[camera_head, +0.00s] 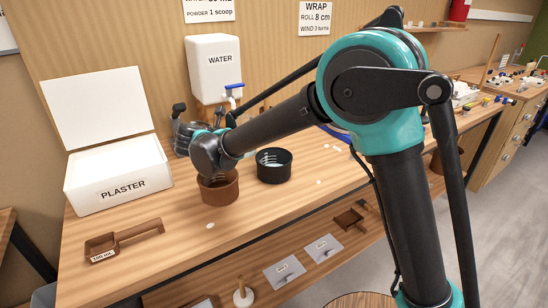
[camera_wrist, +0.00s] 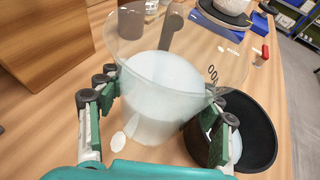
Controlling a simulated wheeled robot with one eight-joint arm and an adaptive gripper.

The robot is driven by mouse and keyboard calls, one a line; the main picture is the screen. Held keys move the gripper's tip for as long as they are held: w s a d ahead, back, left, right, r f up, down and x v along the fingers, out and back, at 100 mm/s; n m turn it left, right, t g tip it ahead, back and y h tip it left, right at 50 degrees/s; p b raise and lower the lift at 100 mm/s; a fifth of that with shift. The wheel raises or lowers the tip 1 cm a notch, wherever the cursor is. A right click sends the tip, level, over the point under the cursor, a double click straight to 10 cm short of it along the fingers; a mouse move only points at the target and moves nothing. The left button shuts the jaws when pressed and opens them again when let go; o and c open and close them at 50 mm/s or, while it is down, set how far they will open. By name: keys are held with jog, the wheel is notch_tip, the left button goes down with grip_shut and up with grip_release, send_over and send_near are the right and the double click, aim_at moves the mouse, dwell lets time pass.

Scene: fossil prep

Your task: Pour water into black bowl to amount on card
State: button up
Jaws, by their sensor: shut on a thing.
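My gripper (camera_wrist: 160,98) is shut on a clear cup (camera_wrist: 132,32), with one finger on each side. The cup holds cloudy, whitish water (camera_wrist: 165,85). The black bowl (camera_wrist: 262,135) is just right of the cup and right finger in the wrist view, partly hidden by them. In the head view the black bowl (camera_head: 273,174) stands on the table with pale marks on its inner wall; its water level cannot be told. My gripper (camera_head: 188,132) is behind and left of it there, partly hidden by my arm. The card (camera_head: 209,9) reads "POWDER 1 scoop"; its upper line is cut off.
A brown bowl (camera_head: 219,190) stands left of the black bowl. An open plaster box (camera_head: 118,180) and a brown scoop (camera_head: 125,238) are at left.

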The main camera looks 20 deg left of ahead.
jog(key=shift+r, duration=2.5)
jog(key=s+d, duration=0.4)
jog(key=s, duration=0.3)
jog(key=shift+s+d, duration=0.35)
jog(key=shift+d, duration=0.05)
